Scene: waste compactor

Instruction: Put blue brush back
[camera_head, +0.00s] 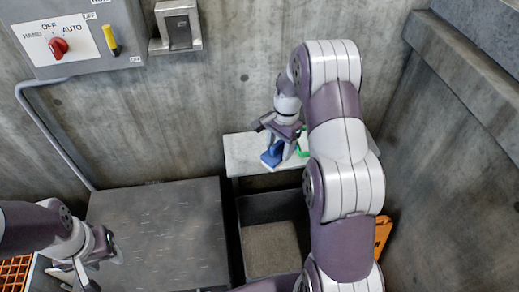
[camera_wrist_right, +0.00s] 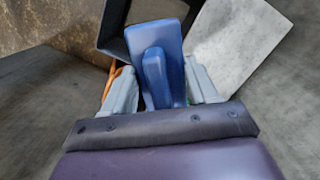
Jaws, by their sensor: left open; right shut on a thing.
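The blue brush (camera_head: 271,154) is held in my right gripper (camera_head: 284,146), over the left half of a pale speckled shelf (camera_head: 240,147) against the back wall. I cannot tell whether it touches the shelf. In the right wrist view the blue brush (camera_wrist_right: 154,45) has a flat block and a handle between the two grey fingers of the right gripper (camera_wrist_right: 162,88). The pale slab (camera_wrist_right: 238,38) lies to its right there. My left gripper (camera_head: 92,268) is open and empty at the lower left, far from the brush.
A green item (camera_head: 302,151) is on the shelf just right of the brush, partly hidden by my arm. A dark open bin (camera_head: 262,207) stands below the shelf. A grey metal top (camera_head: 160,235) lies left. A control box (camera_head: 80,38) hangs on the wall.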

